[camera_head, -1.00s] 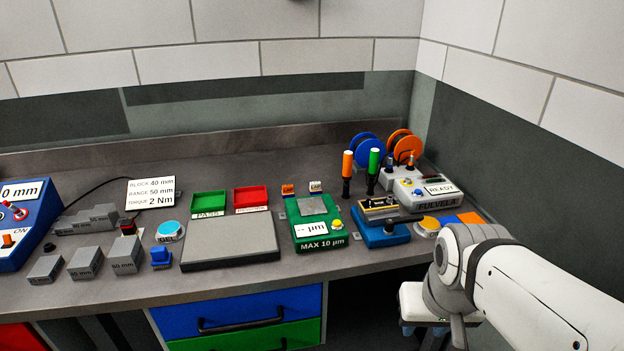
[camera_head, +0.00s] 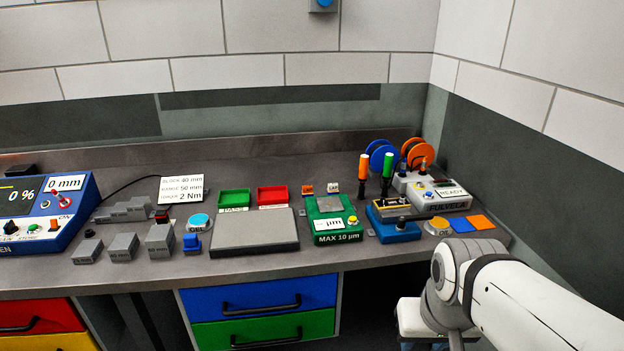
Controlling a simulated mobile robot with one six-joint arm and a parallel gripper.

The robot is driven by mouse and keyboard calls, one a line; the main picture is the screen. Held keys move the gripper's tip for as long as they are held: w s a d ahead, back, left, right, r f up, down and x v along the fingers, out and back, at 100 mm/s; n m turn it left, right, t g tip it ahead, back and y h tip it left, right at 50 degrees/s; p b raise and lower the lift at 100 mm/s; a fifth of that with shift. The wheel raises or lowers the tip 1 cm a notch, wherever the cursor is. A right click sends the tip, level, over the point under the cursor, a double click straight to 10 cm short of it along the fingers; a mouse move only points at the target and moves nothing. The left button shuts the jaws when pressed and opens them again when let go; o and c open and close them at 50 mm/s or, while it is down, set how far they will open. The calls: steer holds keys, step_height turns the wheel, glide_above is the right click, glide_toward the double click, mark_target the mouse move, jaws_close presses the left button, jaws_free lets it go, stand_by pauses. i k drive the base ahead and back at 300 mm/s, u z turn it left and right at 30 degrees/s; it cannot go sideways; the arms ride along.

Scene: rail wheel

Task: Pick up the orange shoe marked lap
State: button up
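A small orange block (camera_head: 307,189) stands toward the back of the bench, just right of the red tray. It fits the orange shoe, but its marking is too small to read. A similar white block (camera_head: 334,187) stands just to its right. My gripper (camera_head: 417,337) is low at the right, in front of the bench edge and far from the orange block. My own arm covers part of it, and its fingers are not clear.
The green gauge marked MAX 10 µm (camera_head: 337,227) stands in front of the orange block. The red tray (camera_head: 272,196) and grey plate (camera_head: 254,232) lie left. Orange and green handled tools (camera_head: 363,167) stand right, by the blue fixture (camera_head: 393,229).

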mark_target(307, 191)
steer(key=i, duration=1.3)
steer(key=z, duration=0.05)
